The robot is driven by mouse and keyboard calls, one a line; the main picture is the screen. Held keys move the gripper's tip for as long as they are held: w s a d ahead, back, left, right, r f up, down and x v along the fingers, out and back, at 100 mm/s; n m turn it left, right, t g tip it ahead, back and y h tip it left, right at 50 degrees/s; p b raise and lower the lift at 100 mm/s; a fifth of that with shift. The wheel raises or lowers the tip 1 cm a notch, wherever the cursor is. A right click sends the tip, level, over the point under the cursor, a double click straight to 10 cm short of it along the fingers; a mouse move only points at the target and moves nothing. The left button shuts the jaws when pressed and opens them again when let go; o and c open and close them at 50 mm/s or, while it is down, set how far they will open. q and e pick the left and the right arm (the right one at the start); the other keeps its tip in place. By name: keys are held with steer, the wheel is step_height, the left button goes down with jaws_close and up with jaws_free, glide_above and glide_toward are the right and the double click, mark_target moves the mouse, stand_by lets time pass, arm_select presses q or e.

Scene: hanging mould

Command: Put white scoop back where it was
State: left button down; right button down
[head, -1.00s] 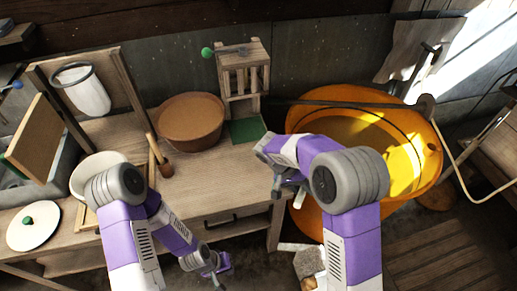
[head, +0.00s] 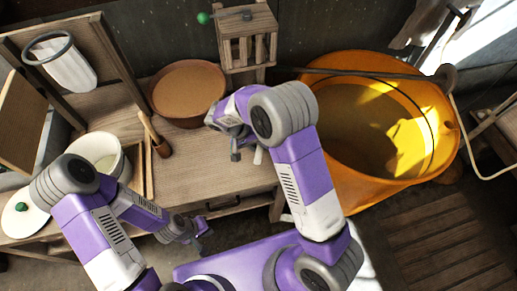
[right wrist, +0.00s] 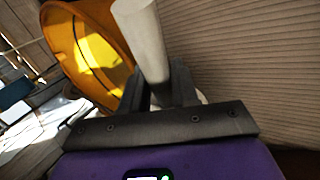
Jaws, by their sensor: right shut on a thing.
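My right gripper (head: 245,150) is over the right part of the wooden table, right of the brown bowl. In the right wrist view my right gripper (right wrist: 160,92) is shut on a pale, rod-like piece that I take to be the white scoop (right wrist: 143,38). Only this part of it shows clearly. A small pale bit of the scoop (head: 258,155) shows beside the fingers in the head view. My left gripper (head: 194,238) hangs low in front of the table, away from objects; its finger gap is too small to read.
A brown bowl (head: 188,88), a wooden pestle-like tool (head: 155,136) and a white pot (head: 98,150) stand on the table (head: 195,172). A slatted wooden stand (head: 247,38) is behind. A large orange tub (head: 440,165) is at right. A white mould (head: 70,68) hangs at left.

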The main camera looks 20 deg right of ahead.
steer(key=shift+w+f, duration=0.1)
steer(key=shift+f, duration=1.8)
steer(key=shift+f+b, duration=0.15)
steer(key=shift+b, duration=0.25)
steer(key=c, duration=0.8)
jaws_free()
steer(key=shift+c, duration=0.2)
steer(key=shift+a+r, duration=0.2)
steer(key=shift+r, duration=0.25)
steer(key=p+v, duration=0.1)
steer(key=v, duration=1)
steer(key=shift+p, duration=0.35)
